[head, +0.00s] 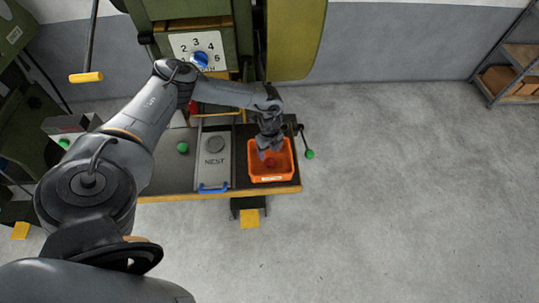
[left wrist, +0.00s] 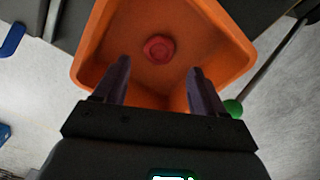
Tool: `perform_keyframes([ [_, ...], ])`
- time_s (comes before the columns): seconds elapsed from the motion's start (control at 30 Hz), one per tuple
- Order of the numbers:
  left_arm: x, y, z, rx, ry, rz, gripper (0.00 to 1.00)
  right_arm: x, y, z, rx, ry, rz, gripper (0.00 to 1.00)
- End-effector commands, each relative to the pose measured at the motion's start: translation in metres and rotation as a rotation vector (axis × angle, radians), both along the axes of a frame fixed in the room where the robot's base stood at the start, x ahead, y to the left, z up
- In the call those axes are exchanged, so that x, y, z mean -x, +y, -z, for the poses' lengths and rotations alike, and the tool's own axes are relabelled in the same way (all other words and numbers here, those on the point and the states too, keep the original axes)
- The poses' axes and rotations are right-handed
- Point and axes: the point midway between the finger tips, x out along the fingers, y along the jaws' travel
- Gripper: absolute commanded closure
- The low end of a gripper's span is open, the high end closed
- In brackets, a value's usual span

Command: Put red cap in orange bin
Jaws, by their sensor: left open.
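The orange bin (head: 286,168) stands at the right end of the machine's bench in the head view. It fills the upper middle of the left wrist view (left wrist: 222,65). The red cap (left wrist: 159,49) lies on the bin's floor, and a bit of it shows in the head view (head: 270,162). My left gripper (left wrist: 157,82) is open, its two fingers apart with nothing between them. In the head view my left gripper (head: 268,152) hangs over the bin and partly hides its inside. The right gripper is in neither view.
Left of the bin is a plate marked NEST (head: 215,170) with a blue handle (head: 213,188). A lever with a green knob (head: 309,154) stands just right of the bin. A green knob (head: 182,147) is further left on the bench. The floor at right is clear.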

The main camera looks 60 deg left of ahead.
Motion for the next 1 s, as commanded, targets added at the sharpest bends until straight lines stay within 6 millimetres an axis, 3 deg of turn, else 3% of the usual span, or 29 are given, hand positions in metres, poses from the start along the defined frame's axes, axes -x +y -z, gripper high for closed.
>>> perform_keyframes([
  [0.2,0.000,0.000,-0.037,0.001,-0.001,0.000,0.29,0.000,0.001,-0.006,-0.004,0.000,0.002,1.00],
  [0.37,-0.001,-0.004,-0.049,0.002,-0.002,0.005,0.29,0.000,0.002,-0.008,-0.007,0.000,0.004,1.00],
  [0.47,-0.004,-0.021,-0.046,0.009,-0.015,0.036,0.29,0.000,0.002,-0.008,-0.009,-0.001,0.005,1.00],
  [0.53,-0.009,-0.047,-0.038,0.022,-0.041,0.077,0.29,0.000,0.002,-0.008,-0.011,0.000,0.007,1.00],
  [0.57,-0.012,-0.062,-0.034,0.029,-0.055,0.097,0.29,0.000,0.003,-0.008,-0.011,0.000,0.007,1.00],
  [0.67,-0.019,-0.129,-0.016,0.074,-0.124,0.174,0.29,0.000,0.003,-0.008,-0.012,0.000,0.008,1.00],
  [0.77,-0.019,-0.220,-0.005,0.152,-0.226,0.229,0.29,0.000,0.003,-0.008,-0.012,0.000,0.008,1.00],
  [0.8,-0.018,-0.260,-0.006,0.191,-0.274,0.232,0.29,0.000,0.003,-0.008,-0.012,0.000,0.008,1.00],
  [0.9,-0.008,-0.348,-0.022,0.295,-0.389,0.185,0.29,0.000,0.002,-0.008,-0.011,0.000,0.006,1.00],
  [1.0,0.003,-0.409,-0.051,0.386,-0.478,0.055,0.29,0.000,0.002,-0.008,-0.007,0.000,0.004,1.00],
])
